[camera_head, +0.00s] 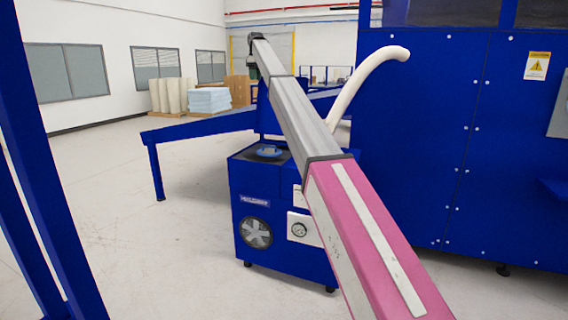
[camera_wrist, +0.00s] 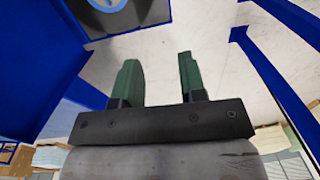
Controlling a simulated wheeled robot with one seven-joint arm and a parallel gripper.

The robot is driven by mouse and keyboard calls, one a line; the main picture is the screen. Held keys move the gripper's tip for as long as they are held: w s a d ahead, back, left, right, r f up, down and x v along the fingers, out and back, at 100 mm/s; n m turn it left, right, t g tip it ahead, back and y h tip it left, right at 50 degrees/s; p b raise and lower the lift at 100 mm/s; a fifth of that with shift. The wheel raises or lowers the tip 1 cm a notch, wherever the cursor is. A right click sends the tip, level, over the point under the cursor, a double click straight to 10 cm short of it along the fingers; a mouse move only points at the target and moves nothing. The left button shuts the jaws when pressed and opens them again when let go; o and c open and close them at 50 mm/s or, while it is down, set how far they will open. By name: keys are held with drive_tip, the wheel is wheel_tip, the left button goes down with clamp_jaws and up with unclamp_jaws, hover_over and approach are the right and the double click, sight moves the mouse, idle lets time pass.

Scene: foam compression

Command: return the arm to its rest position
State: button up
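My arm stretches from the bottom right of the head view up toward the back, with a pink link near me and a grey link beyond it. My gripper (camera_head: 251,64) shows only as a small dark shape at the far end of the arm in the head view. In the wrist view, my gripper (camera_wrist: 158,80) has two green fingers standing well apart with nothing between them. The pale floor shows through the gap.
A blue machine (camera_head: 256,215) with a gauge stands below my arm. A tall blue cabinet (camera_head: 460,150) fills the right. A white hose (camera_head: 365,80) curves behind my arm. A blue table (camera_head: 200,128) is behind, and a blue post (camera_head: 40,190) is at left. Floor at left is clear.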

drive_tip(key=s+d+f+m, duration=0.2)
drive_tip(key=s+d+f, duration=0.5)
drive_tip(key=f, duration=0.8)
drive_tip(key=s+d+f+m, duration=0.2)
drive_tip(key=s+d+f, duration=0.55)
drive_tip(key=f, duration=0.65)
drive_tip(key=s+d+f+m, duration=0.2)
drive_tip(key=s+d+f, duration=0.3)
drive_tip(key=s+f, duration=0.7)
drive_tip(key=s+d+f+m, duration=0.2)
drive_tip(key=s+d+f, duration=0.2)
drive_tip(key=s+f, duration=0.4)
drive_tip(key=s+d+f+m, duration=0.3)
drive_tip(key=s+f, duration=0.6)
drive_tip(key=s, duration=0.9)
drive_tip(key=s+d+f+m, duration=0.2)
drive_tip(key=s+d+f, duration=0.5)
drive_tip(key=s, duration=0.6)
wheel_tip(320, 180, down, 2)
drive_tip(key=shift+f+t, duration=0.25)
drive_tip(key=shift+t, duration=0.15)
